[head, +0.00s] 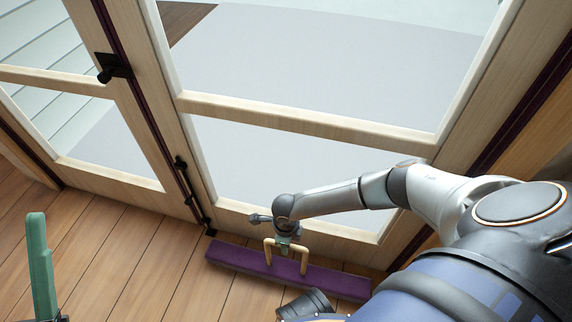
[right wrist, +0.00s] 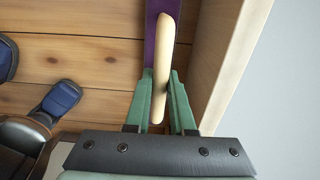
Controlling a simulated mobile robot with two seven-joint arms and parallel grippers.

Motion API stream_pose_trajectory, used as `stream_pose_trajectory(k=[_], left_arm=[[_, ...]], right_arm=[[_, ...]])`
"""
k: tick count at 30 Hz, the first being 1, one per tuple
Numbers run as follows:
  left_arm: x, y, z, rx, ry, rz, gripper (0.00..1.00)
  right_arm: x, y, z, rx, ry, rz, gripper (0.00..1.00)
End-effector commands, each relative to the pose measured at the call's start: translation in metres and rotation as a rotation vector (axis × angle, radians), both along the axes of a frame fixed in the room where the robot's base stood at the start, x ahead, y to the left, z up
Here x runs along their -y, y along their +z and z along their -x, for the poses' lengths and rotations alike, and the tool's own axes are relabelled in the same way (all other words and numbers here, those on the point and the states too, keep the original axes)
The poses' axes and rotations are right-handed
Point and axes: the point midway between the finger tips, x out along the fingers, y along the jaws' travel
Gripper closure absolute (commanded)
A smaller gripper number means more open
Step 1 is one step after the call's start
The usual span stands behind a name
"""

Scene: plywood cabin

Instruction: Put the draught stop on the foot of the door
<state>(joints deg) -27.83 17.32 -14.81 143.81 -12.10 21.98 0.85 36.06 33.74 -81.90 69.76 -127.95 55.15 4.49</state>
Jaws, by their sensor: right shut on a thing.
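The draught stop (head: 235,258) is a long purple bar with a pale wooden handle (head: 304,262). It lies along the foot of the right glazed door leaf (head: 310,233), close to its bottom rail; I cannot tell whether they touch. My right gripper (head: 284,248) is above the bar, shut on the handle. In the right wrist view, the green fingers (right wrist: 160,85) stand either side of the handle (right wrist: 159,60), with the purple bar (right wrist: 151,20) behind. A green finger of my left gripper (head: 40,268) shows at the lower left, away from the bar; its opening is unclear.
The left door leaf (head: 110,173) has a black handle (head: 112,67). Bare floor (head: 130,250) lies left of the bar. A door frame post stands at the bar's right end.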

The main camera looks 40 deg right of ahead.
Motion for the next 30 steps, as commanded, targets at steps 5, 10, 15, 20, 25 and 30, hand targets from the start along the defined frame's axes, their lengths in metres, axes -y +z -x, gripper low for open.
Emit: stream_pose_trajectory(k=[5, 10, 15, 20, 25, 30], left_arm=[[0.000, -0.002, 0.000, 0.000, 0.000, -0.002, 0.50], [0.000, -0.002, 0.000, 0.000, 0.000, -0.002, 0.50], [0.000, -0.002, 0.000, 0.000, -0.002, -0.004, 0.50], [0.001, 0.001, 0.000, -0.001, -0.004, -0.007, 0.50], [-0.001, 0.020, 0.001, 0.002, -0.010, 0.005, 0.50], [-0.004, 0.044, 0.002, 0.007, -0.015, 0.019, 0.50]], right_arm=[[0.000, -0.002, 0.000, 0.000, 0.000, 0.000, 0.69], [0.000, -0.002, 0.000, 0.000, 0.000, 0.000, 0.50], [0.000, -0.002, 0.000, 0.000, 0.000, 0.000, 0.48], [0.000, 0.002, 0.000, 0.000, 0.000, 0.000, 0.48], [0.000, 0.029, -0.001, 0.001, 0.000, 0.000, 0.48], [0.000, 0.068, -0.001, 0.002, 0.001, -0.001, 0.48]])
